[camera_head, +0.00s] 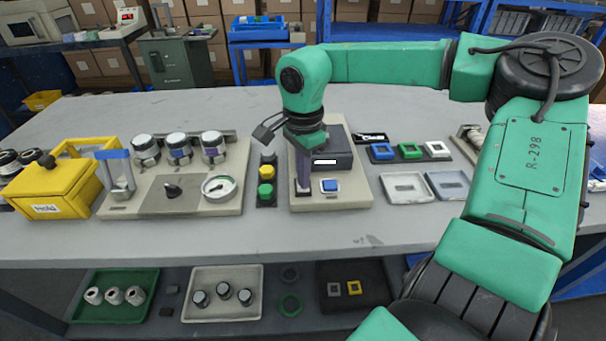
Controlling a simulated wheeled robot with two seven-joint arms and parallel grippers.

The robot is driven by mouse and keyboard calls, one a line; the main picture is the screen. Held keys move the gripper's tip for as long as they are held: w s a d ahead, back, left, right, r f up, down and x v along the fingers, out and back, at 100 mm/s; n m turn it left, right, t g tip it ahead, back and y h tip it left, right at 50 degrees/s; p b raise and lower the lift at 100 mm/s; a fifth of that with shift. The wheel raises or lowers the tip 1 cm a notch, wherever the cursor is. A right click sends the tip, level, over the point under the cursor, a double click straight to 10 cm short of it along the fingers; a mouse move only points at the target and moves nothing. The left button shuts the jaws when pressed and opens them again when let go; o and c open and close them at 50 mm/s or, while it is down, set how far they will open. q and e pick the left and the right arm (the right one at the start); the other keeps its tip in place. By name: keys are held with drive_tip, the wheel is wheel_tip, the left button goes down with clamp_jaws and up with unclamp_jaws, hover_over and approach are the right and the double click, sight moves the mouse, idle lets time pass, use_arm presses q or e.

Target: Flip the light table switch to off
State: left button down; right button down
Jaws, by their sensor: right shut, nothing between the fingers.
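My right gripper (304,188) points down over the beige panel (345,200) near the middle of the table. A dark box (333,162) with a white strip stands on the same panel behind the button. My wrist hides the panel's back left part. I cannot tell for certain which part is the light table switch, nor whether the fingertips touch the panel. My left gripper is not in view.
Left of the panel stand a yellow and green button strip (266,180), a board with a black knob (172,190) and a gauge (218,187), and a yellow box (48,190). Small coloured frames (410,151) and pale trays (406,188) lie to the right. The table's front strip is clear.

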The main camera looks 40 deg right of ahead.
drive_tip(key=shift+f+b, duration=0.35)
drive_tip(key=shift+f, duration=0.15)
drive_tip(key=shift+r+p, duration=2.75)
drive_tip(key=shift+r, duration=0.8)
